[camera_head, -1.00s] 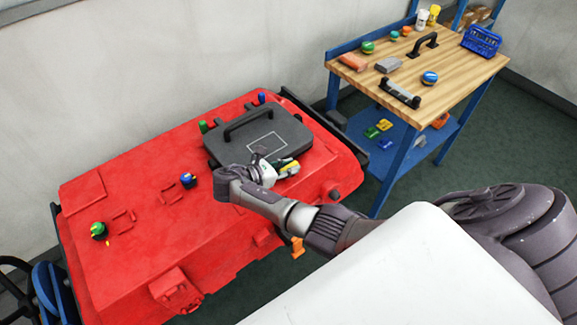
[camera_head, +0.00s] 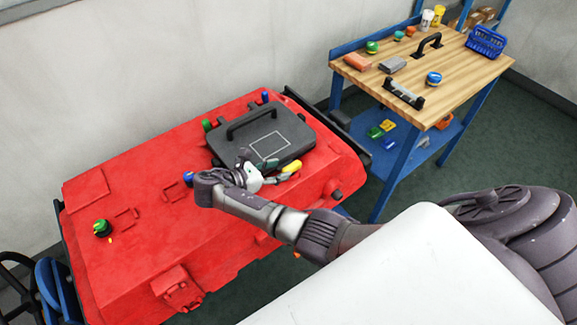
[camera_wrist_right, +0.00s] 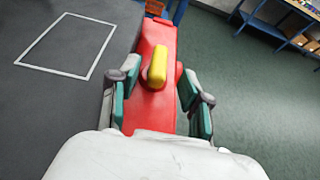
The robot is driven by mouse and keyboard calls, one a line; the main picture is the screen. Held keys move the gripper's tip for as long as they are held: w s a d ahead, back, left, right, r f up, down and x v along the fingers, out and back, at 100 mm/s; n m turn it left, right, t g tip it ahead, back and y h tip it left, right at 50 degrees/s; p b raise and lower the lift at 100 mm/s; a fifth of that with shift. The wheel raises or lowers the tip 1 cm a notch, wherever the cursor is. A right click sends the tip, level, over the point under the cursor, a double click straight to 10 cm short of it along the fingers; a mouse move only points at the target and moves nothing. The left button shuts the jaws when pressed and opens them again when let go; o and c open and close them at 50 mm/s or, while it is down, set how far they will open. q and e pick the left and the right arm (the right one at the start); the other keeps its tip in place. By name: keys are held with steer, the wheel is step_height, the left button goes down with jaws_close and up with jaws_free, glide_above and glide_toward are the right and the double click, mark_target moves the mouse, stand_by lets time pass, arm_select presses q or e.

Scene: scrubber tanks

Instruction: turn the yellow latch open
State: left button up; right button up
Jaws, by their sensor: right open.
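The yellow latch (camera_head: 291,167) sits at the near edge of the black lid (camera_head: 222,146) on the red tank (camera_head: 145,220). In the right wrist view the yellow latch (camera_wrist_right: 156,66) stands between the two fingers, with a gap on each side. My right gripper (camera_head: 279,174) is open at the lid's near edge. It also shows in the right wrist view (camera_wrist_right: 158,105), its green-padded fingers apart and not touching the latch. My left gripper is in neither view.
A black handle (camera_head: 252,121) rises from the lid. Green and blue knobs stand around it, and a green knob (camera_head: 102,228) is at the tank's left end. A wooden workbench (camera_head: 460,75) with tools stands behind right. Green floor lies between tank and bench.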

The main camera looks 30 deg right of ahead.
steer(key=v, duration=0.6)
steer(key=shift+a, duration=0.15)
steer(key=shift+a, duration=0.1)
